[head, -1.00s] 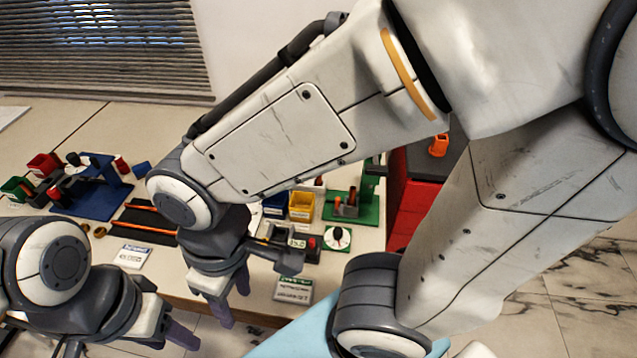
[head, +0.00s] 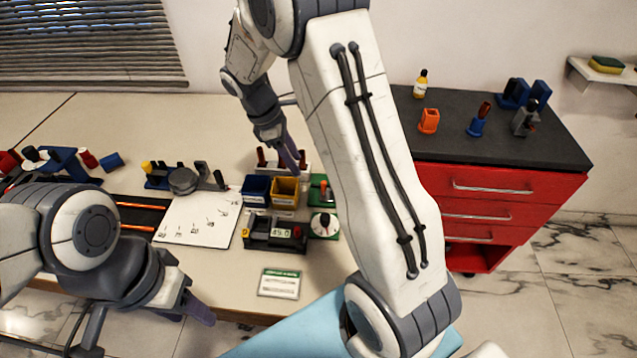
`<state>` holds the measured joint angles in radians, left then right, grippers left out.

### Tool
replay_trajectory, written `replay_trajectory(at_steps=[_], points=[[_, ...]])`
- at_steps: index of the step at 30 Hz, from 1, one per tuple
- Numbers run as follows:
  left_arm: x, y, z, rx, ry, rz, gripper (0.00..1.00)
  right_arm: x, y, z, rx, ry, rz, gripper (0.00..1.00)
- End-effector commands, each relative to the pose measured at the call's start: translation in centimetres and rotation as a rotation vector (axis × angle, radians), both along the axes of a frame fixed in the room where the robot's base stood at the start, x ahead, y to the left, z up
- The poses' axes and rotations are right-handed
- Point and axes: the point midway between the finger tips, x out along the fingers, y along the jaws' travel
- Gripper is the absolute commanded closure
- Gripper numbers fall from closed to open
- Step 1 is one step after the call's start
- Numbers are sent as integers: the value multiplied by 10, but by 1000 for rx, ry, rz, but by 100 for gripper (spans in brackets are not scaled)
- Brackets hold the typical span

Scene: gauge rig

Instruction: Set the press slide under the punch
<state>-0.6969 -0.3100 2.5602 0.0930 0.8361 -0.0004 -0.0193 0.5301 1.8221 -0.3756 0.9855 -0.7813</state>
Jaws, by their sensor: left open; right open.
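I cannot make out a press slide or punch for certain. My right gripper (head: 292,158) is open and points down above the yellow bin (head: 285,192), in front of a rack at the back. My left gripper (head: 192,305) is open at the table's front edge, at lower left, apart from the objects.
A blue bin (head: 256,190) adjoins the yellow one. A white sheet (head: 195,222), a card (head: 281,283) and a blue fixture (head: 70,165) lie around the table. A red cabinet (head: 500,195) stands right. The table front around the card is clear.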

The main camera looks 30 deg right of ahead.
Motion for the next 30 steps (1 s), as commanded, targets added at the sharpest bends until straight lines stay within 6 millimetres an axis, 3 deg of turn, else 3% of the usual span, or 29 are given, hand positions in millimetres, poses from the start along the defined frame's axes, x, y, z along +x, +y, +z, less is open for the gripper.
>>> replay_trajectory(at_steps=[1,3,6,21,30], points=[[0,0,-4,0,0,0,50,5,-17,-12,-10,22,8,50],[0,0,-5,0,0,0,50,9,-30,-19,-19,40,25,50],[0,0,-5,0,0,0,50,10,-40,-27,-24,53,35,50],[0,0,-3,0,0,0,50,-6,-67,-103,-23,54,34,50],[0,0,-3,0,0,0,50,-9,-73,-118,-23,50,35,50]])
